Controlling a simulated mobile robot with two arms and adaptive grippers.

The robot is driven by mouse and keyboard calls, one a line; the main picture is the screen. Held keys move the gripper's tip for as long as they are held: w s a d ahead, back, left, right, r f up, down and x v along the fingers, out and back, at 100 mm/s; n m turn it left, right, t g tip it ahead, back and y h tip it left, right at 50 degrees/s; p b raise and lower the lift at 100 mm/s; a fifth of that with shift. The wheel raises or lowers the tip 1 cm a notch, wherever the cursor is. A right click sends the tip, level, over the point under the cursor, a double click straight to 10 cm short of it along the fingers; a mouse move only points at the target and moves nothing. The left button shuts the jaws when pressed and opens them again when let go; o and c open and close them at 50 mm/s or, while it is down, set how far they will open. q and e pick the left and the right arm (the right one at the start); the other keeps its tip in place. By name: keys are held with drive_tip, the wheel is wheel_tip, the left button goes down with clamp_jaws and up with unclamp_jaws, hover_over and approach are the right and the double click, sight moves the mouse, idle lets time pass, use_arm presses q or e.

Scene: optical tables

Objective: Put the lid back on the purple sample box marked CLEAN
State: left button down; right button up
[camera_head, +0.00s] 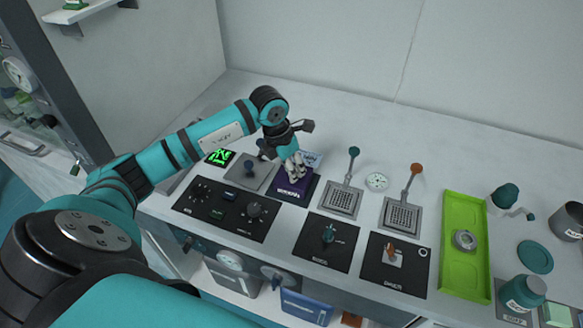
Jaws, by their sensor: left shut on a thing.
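The purple sample box (292,193) stands on the table near the middle, with pale lettering on its front that is too small to read. My left gripper (294,168) reaches down onto the top of the box from the back left. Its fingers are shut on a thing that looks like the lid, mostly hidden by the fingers. I cannot tell whether the lid is seated on the box or just above it. My right gripper is not in view.
Black control panels (327,242) lie in front of the box. Grey gridded plates with levers (402,215) and a green tray (465,275) stand to the right. The table behind is mostly clear.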

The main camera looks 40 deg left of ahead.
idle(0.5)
use_arm(q)
drive_tip(key=shift+f+b, duration=0.2)
drive_tip(key=shift+b, duration=0.2)
idle(0.6)
idle(0.3)
drive_tip(key=c, duration=0.5)
unclamp_jaws()
drive_tip(key=shift+r, duration=0.15)
drive_tip(key=shift+w+d+p+v, duration=0.2)
drive_tip(key=shift+p+v, duration=0.5)
drive_tip(key=shift+v, duration=0.4)
drive_tip(key=shift+w+d+p+v, duration=0.1)
drive_tip(key=shift+w+p+v, duration=0.1)
drive_tip(key=shift+p+v, duration=0.7)
drive_tip(key=shift+w+d+p+v, duration=0.2)
drive_tip(key=shift+p+v, duration=0.3)
drive_tip(key=shift+v, duration=0.8)
drive_tip(key=shift+r, duration=0.2)
drive_tip(key=shift+c, duration=0.2)
